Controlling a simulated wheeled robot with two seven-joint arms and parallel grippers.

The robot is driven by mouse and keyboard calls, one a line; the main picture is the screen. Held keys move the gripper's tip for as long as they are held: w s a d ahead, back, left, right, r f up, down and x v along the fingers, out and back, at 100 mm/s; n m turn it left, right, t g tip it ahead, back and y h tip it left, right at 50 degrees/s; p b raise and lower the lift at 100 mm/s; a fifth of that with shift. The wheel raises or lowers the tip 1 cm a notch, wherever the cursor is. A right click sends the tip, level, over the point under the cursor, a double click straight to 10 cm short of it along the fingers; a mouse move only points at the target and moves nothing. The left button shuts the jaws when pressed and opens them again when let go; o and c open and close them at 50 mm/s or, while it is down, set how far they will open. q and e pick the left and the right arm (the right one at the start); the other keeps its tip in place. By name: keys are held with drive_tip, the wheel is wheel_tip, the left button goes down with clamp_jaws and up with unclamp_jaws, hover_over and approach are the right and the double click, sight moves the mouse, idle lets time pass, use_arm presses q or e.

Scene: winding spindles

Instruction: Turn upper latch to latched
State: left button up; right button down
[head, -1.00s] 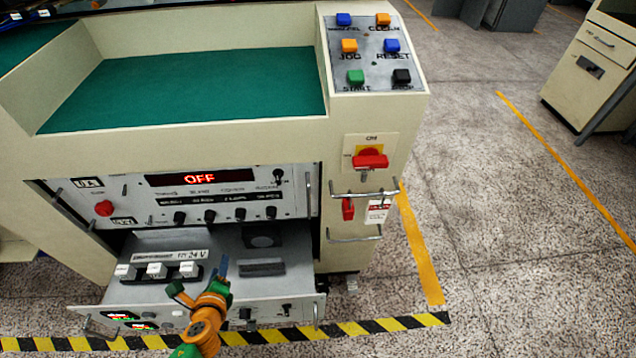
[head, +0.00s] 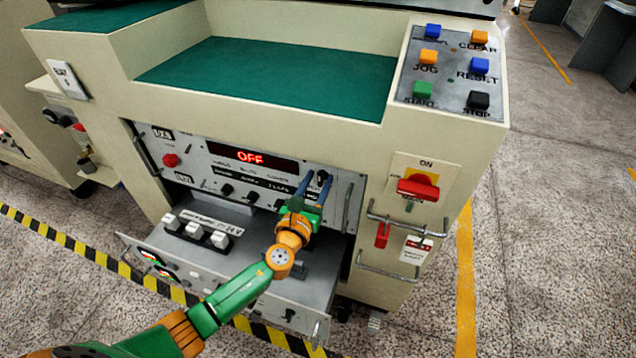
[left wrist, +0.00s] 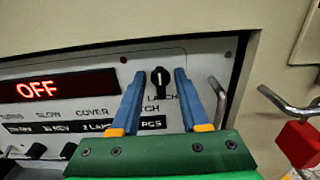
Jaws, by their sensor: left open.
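The upper latch is a small black knob (left wrist: 160,82) with a white mark, upright or nearly so, on the white upper panel (left wrist: 212,72), above the word LATCH. My left gripper (head: 314,184) is open, its two blue fingers pointing at the panel's upper right. In the left wrist view the fingers (left wrist: 160,95) stand either side of the knob, with a gap on both sides. I cannot tell how far the tips are from the panel. In the head view the knob is mostly hidden behind the fingers. My right gripper is not in view.
The upper panel's red display (head: 250,157) reads OFF. A metal handle (left wrist: 217,103) stands just right of the latch. Below, an open drawer (head: 225,262) juts out with white switches. A red rotary switch (head: 418,188) and metal rails (head: 408,221) are on the cabinet's right.

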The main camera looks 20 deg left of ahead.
use_arm(q)
clamp_jaws()
drive_tip(key=shift+f, duration=0.1)
drive_tip(key=n, duration=0.2)
drive_tip(key=n+b, duration=0.1)
drive_tip(key=n, duration=0.1)
drive_tip(key=shift+a+f+b, duration=0.1)
drive_tip(key=shift+a+b, duration=0.1)
drive_tip(key=shift+b, duration=0.1)
drive_tip(key=n+b, duration=0.1)
drive_tip(key=n, duration=0.8)
drive_tip(key=n+b, duration=0.1)
drive_tip(key=n, duration=0.3)
drive_tip(key=shift+a+f+n+b, duration=0.3)
drive_tip(key=shift+a+f+n, duration=0.05)
drive_tip(key=shift+f+n, duration=0.05)
unclamp_jaws()
